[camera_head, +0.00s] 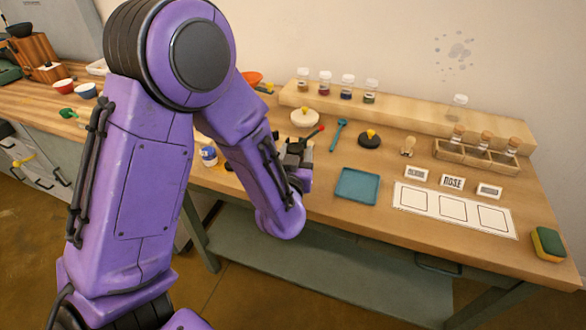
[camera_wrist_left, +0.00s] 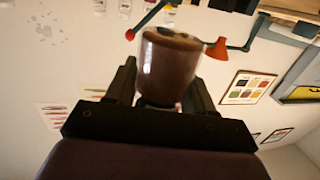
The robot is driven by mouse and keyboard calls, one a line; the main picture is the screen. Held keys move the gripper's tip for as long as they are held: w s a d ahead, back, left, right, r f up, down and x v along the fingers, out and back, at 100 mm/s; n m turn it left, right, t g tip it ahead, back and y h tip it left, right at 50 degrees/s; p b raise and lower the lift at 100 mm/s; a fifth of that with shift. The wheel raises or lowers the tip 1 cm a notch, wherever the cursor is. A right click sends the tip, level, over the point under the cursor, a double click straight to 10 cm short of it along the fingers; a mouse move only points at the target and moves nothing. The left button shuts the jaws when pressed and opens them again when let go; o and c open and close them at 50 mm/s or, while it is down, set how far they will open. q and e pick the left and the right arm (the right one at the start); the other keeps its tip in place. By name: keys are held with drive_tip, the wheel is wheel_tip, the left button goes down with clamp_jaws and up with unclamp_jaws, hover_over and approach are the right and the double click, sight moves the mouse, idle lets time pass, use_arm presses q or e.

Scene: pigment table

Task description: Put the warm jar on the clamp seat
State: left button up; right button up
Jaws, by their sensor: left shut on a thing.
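In the head view my left gripper (camera_head: 300,165) is low over the front of the table, partly hidden by my purple arm. In the left wrist view my left gripper (camera_wrist_left: 165,100) is shut on a glass jar (camera_wrist_left: 170,65) with dark reddish-brown contents. The jar sits between the two black fingers. I cannot make it out in the head view. A dark fixture with a red-tipped lever (camera_head: 321,128), perhaps the clamp, shows just behind the gripper; its seat is hidden. My right gripper is not in view.
Several small jars (camera_head: 325,82) stand on the raised wooden shelf at the back. A teal tray (camera_head: 358,186), a white card with three squares (camera_head: 455,210), and a wooden rack of corked vials (camera_head: 470,155) lie to the right. A sponge (camera_head: 547,243) is at the right edge.

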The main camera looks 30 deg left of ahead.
use_arm(q)
drive_tip(key=f, duration=0.1)
drive_tip(key=w+a+f, duration=0.1)
drive_tip(key=f, duration=0.1)
drive_tip(key=a+f, duration=0.1)
drive_tip(key=shift+w+f, duration=0.3)
drive_tip(key=shift+w+f+p, duration=0.15)
drive_tip(key=shift+f+p, duration=0.35)
drive_tip(key=shift+f, duration=0.1)
drive_tip(key=shift+f, duration=0.1)
drive_tip(key=shift+f, duration=0.15)
drive_tip(key=o, duration=1.3)
drive_tip(key=shift+c, duration=0.2)
